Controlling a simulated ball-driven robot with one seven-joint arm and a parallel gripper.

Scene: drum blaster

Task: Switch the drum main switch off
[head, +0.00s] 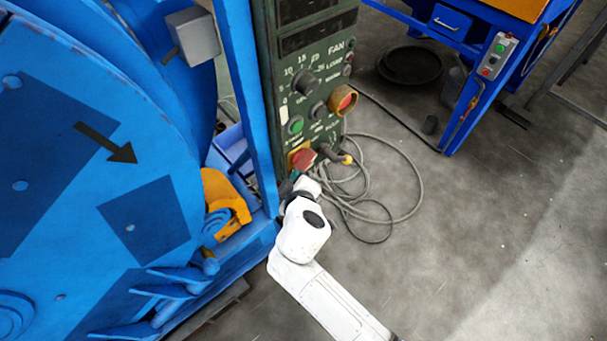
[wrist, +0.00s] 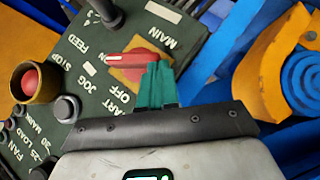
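The main switch is a red rotary knob with a long handle (wrist: 122,62) on a yellow plate, on the dark green control panel (wrist: 85,75). In the wrist view, the words MAIN and OFF are printed on either side of it, and its handle points left. In the head view, the red switch (head: 303,158) is low on the panel. My gripper (wrist: 157,68) has green fingers close together, their tips overlapping the knob's lower right part. I cannot tell whether they touch it. In the head view, my gripper (head: 303,180) is just below the switch, its fingers indistinct.
A red button in a yellow collar (head: 342,99), a green button (head: 296,125) and black knobs sit on the panel. A blue drum (head: 60,160) stands at left, with an orange part (head: 222,200) near my arm. A looped cable (head: 390,215) lies on the open floor.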

